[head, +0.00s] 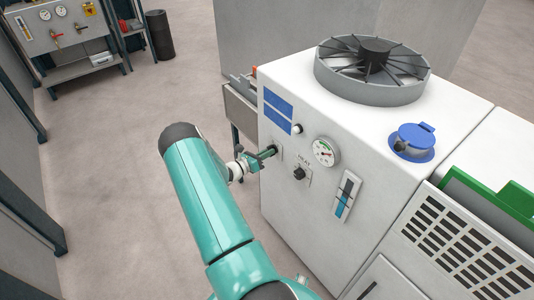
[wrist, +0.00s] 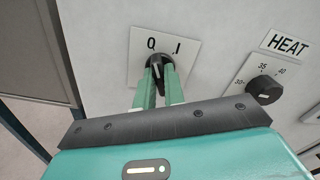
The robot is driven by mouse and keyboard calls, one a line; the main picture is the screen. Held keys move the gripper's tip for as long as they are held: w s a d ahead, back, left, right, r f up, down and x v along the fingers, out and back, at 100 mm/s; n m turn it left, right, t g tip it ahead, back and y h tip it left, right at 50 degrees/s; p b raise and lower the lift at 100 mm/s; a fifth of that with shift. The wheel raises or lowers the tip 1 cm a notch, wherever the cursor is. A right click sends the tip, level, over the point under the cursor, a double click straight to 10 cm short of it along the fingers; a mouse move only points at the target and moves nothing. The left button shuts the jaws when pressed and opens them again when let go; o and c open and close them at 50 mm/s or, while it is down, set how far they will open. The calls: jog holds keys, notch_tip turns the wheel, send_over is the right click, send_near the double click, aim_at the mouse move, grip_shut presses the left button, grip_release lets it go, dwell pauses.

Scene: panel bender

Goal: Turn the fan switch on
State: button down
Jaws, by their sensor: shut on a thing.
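The fan switch (wrist: 157,62) is a black rotary knob on a white plate marked O at left and I at right, seen in the wrist view. My gripper (wrist: 160,82) is shut on the knob, with one green finger on each side of it. The fingers partly cover the knob. A pale mark shows on it, pointing roughly upward, but I cannot tell exactly which letter it points at. In the head view my gripper (head: 270,151) reaches the left part of the white cabinet's front, and the knob is mostly hidden there.
The HEAT dial (wrist: 264,89) is close to the right of the switch. On the white cabinet (head: 290,200) are a round gauge (head: 325,151), a blue level strip (head: 346,195) and a large top fan (head: 372,70). Floor to the left is clear.

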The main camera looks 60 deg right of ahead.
jog(key=m, duration=1)
jog(key=shift+m, duration=0.4)
dwell(0.4)
jog(key=c, duration=1.5)
grip_release()
jog(key=shift+a, duration=0.15)
jog(key=v, duration=1.3)
jog(key=shift+w+a, duration=0.2)
jog(key=shift+a, duration=0.05)
